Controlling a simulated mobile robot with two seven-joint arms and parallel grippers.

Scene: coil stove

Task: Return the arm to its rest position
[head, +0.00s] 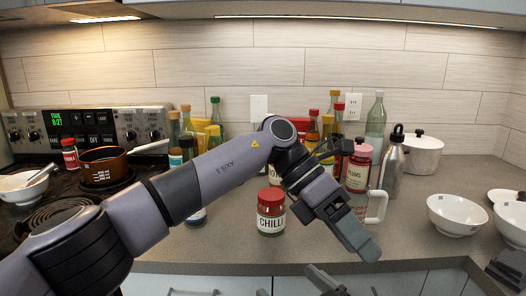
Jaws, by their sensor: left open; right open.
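My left arm enters from the lower left, rises over the counter to an elbow near the middle, then bends down to the right. My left gripper (352,228) is open with nothing visible in it. It is above the counter, in front of the pink-lidded jar (359,168) and the white mug (377,208); I cannot tell whether it touches the mug. My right gripper (325,282) shows only in part at the bottom edge, open, in front of the counter's front edge.
A red-lidded chili jar (271,212) stands left of the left gripper. Bottles and jars line the back. A metal bottle (392,165), a white pot (424,152) and bowls (457,214) are on the right. The stove (85,130) with a copper pan (103,166) is left.

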